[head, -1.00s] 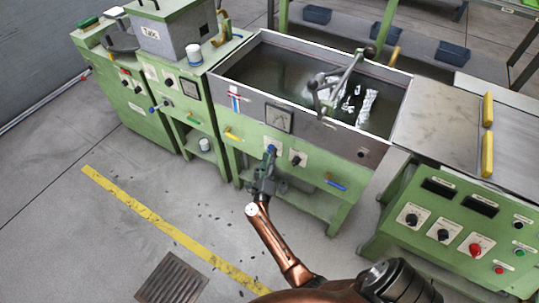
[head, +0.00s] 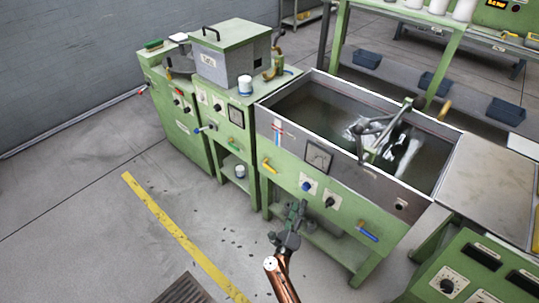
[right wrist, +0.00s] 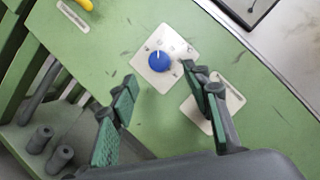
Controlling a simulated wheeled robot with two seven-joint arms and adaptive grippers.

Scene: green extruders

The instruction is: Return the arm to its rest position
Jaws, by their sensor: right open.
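My right gripper (head: 294,213) is in front of the green panel of the water-bath machine (head: 290,166), below the gauge. In the right wrist view its two green-padded fingers (right wrist: 160,100) stand apart with nothing between them. Beyond them is a blue knob (right wrist: 159,62) on a white plate, and the gripper appears apart from it. In the head view the blue knob (head: 307,186) shows just above the gripper. A black knob (head: 329,203) sits to its right, and in the right wrist view the right finger partly covers its plate. My left gripper is not in view.
A yellow handle (head: 269,166) and a blue handle (head: 367,236) stick out from the machine front. A green control cabinet (head: 470,270) stands at lower right. A green machine with a grey box (head: 222,65) is at left.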

